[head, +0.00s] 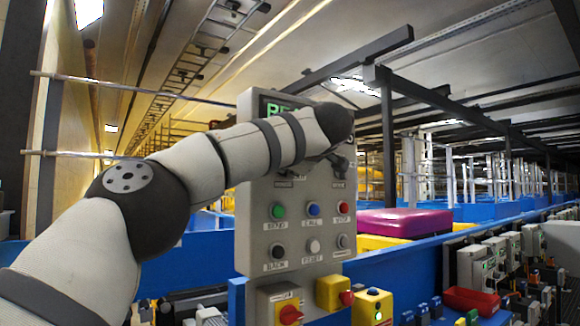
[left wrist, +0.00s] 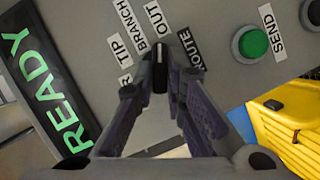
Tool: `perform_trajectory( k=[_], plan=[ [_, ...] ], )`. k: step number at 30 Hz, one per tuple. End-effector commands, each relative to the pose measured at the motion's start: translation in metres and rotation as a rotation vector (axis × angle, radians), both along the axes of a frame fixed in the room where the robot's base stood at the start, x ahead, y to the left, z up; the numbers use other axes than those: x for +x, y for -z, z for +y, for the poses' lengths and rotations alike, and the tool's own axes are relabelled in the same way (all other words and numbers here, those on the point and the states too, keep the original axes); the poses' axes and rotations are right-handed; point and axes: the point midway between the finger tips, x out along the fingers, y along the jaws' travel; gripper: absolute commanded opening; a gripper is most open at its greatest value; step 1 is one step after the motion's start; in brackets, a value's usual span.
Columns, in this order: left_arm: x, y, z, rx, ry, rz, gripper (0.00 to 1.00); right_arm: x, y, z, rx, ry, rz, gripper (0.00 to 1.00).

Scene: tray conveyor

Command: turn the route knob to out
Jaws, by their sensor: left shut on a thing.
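The grey control panel (head: 262,222) stands upright in the middle of the head view. My left arm crosses in front of its upper part and hides the route knob there. In the left wrist view the dark route knob (left wrist: 160,60) with a pale mark shows at the fingertips of my left gripper (left wrist: 173,68), which is shut on it. Around it are the labels OUT (left wrist: 156,17), BRANCH (left wrist: 132,25), TIP (left wrist: 119,49) and ROUTE (left wrist: 190,48). The mark faces the OUT and BRANCH side; its exact setting is unclear. My right gripper is out of view.
A green READY display (left wrist: 42,95) lies beside the labels. The green SEND button (left wrist: 252,43) is near the fingers. Lower on the panel are a blue button (head: 314,209) and a red one (head: 343,207). A purple load (head: 403,222) sits behind, to the right.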

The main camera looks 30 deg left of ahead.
Motion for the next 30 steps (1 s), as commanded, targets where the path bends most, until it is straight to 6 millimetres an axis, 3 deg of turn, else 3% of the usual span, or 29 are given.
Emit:
perform_trajectory(
  k=[23,24,25,26,30],
  plan=[
    [0.0009,-0.0006,-0.0012,0.036,0.002,0.082,0.00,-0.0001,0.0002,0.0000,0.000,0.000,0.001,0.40],
    [0.0008,-0.0005,-0.0012,0.036,0.002,0.082,0.21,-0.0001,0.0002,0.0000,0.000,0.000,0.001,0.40],
    [0.0008,-0.0005,-0.0012,0.036,0.002,0.082,0.27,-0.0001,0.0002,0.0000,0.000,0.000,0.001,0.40],
    [0.0008,-0.0005,-0.0011,0.036,0.002,0.082,0.32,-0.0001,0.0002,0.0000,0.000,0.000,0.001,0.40],
    [0.0008,-0.0005,-0.0008,0.035,0.001,0.082,0.32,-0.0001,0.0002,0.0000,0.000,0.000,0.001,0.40]
  ],
)
